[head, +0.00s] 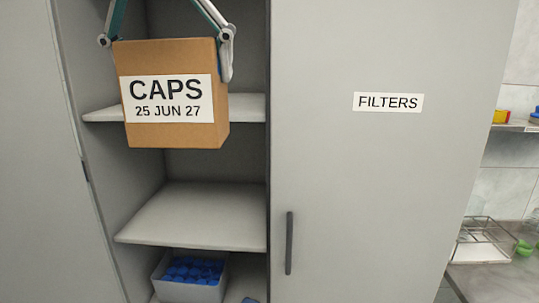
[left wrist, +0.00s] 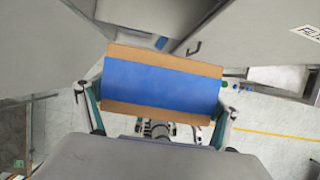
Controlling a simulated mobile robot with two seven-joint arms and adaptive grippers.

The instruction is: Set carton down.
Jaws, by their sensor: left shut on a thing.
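A brown carton (head: 170,55) with a white label reading "CAPS 25 JUN 27" hangs upright in front of the open cabinet. My left gripper (head: 166,44) reaches down from the top of the head view and is shut on the carton, one finger at each side. In the left wrist view the carton (left wrist: 165,54) shows a wide blue area between two brown strips, with the left gripper's fingers (left wrist: 156,108) at its ends. The carton hides part of the upper shelf (head: 246,107).
The middle shelf (head: 195,215) is bare. Below it stands a grey bin (head: 190,291) of blue pieces. A closed door labelled FILTERS (head: 388,102) with a dark handle (head: 289,243) borders the opening on the right. A wire rack (head: 485,238) stands on a counter at far right.

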